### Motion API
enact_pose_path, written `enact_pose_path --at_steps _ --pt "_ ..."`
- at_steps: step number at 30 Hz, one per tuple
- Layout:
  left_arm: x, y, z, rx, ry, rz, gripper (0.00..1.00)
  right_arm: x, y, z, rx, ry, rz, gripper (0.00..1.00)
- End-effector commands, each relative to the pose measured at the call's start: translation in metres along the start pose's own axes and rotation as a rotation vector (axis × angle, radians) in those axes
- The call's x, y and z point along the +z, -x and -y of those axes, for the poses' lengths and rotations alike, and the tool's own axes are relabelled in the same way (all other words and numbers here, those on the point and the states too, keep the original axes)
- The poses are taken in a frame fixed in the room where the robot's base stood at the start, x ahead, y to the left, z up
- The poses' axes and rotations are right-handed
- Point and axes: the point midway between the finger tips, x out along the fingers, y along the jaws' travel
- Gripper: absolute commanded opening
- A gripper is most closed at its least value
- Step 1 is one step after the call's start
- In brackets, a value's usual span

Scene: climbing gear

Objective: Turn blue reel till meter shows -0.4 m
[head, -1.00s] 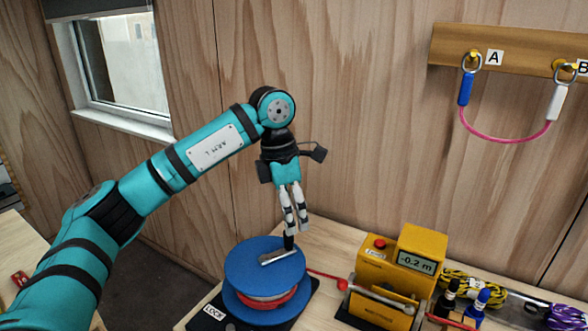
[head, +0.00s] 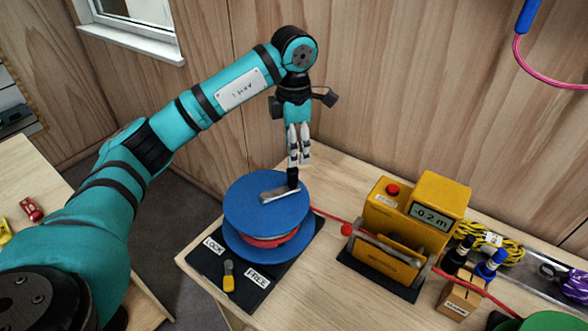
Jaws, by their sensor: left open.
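The blue reel (head: 265,212) stands on a black base plate on the table, with red cord wound between its discs. A crank with a grey arm (head: 278,193) and an upright black handle (head: 293,178) sits on its top. My left gripper (head: 298,160) points down just above the handle, its fingers close around or over the handle's top; whether they touch it I cannot tell. The yellow meter (head: 415,220) right of the reel reads -0.2 m on its display (head: 430,216). My right gripper is out of view.
Red cord with a red ball (head: 347,229) runs from the reel through the meter to the right. Bottles (head: 490,264), a small wooden block (head: 460,299) and coiled ropes (head: 490,246) crowd the right side. A wooden wall stands behind.

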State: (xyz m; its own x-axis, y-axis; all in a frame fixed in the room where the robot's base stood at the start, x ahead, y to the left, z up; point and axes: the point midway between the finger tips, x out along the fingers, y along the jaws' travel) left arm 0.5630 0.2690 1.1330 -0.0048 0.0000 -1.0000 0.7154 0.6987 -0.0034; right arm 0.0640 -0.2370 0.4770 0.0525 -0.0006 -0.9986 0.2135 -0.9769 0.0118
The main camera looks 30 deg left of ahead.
Motion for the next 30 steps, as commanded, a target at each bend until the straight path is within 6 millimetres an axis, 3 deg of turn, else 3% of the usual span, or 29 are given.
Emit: enact_pose_path --at_steps 3,7,15,19,26,30 --pt "-0.001 -0.023 0.0 -0.003 0.001 -0.003 0.52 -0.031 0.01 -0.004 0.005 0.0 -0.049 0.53" --pt "-0.001 -0.046 0.0 -0.002 0.0 -0.003 0.52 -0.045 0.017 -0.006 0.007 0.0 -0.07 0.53" --pt "0.0 -0.076 0.0 0.0 0.0 0.0 0.52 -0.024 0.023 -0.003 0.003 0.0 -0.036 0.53" --pt "0.0 -0.081 0.0 0.0 -0.001 0.0 0.52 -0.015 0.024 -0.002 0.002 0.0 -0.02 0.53" --pt "0.0 -0.082 0.0 0.001 0.0 0.001 0.52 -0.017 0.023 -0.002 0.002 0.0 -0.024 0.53" --pt "0.0 -0.082 0.0 0.001 0.0 0.001 0.34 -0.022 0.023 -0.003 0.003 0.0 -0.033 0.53"
